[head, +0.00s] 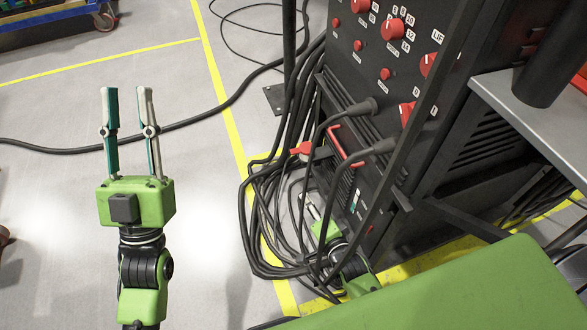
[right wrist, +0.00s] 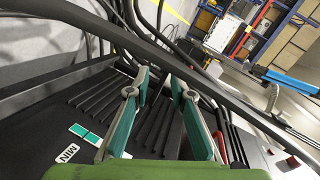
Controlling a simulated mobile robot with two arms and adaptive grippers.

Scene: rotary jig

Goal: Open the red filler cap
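A small red part (head: 301,149) sticks out low at the left edge of the black machine, among the black cables, in the head view. I cannot tell whether it is the filler cap. My right gripper (head: 309,207) is low beside the machine, below this red part and partly hidden by cables. In the right wrist view my right gripper (right wrist: 160,82) is open and empty, with its fingers in front of a black slotted surface. My left gripper (head: 127,92) is open and empty over the bare floor at the left.
The black machine (head: 470,138) carries several red knobs (head: 392,28) and a red handle (head: 346,146). Loose black cables (head: 262,220) hang and coil around my right gripper. A grey table (head: 535,110) stands at the right. Floor at the left is mostly clear.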

